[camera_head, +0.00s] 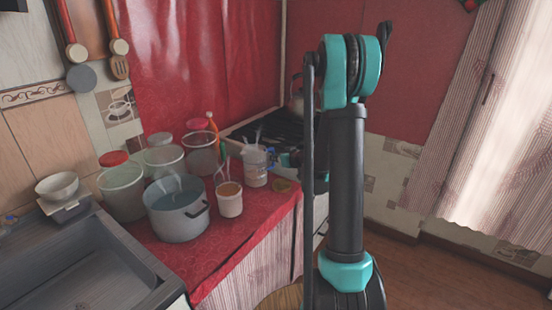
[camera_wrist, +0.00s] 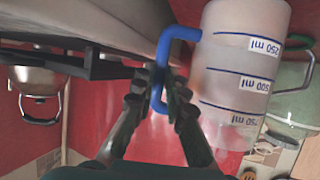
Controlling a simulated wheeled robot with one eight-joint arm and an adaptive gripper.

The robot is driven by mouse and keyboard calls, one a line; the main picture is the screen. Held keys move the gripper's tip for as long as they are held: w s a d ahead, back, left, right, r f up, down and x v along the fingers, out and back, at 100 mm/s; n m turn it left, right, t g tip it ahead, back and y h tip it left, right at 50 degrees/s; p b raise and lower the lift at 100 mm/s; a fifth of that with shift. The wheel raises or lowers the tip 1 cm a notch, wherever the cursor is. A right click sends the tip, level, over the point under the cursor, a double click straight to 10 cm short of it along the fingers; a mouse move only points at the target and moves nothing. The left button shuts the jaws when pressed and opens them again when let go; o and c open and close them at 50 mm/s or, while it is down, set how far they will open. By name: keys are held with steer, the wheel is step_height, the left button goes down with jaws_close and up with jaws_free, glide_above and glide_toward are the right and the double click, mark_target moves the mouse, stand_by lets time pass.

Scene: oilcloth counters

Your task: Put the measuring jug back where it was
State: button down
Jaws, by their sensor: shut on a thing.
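The measuring jug (camera_wrist: 238,75) is clear plastic with blue volume marks and a blue handle (camera_wrist: 181,33). In the wrist view it fills the upper right, and my gripper (camera_wrist: 162,88) is shut on its handle. In the head view the jug (camera_head: 255,170) looks upright at the right end of the red-covered counter (camera_head: 200,263), near the stove. I cannot tell whether its base touches the counter. In the head view my arm partly hides the gripper, and its fingertips are too small to make out.
A grey pot (camera_head: 178,218), a cream tub of utensils (camera_head: 229,205) and several clear canisters (camera_head: 122,192) crowd the counter left of the jug. The stove (camera_head: 262,131) lies behind it. A sink (camera_head: 85,270) is at the lower left.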

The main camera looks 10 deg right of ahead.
steer(key=c, duration=1.5)
jaws_free()
steer(key=shift+f, duration=0.1)
steer(key=shift+c, duration=0.2)
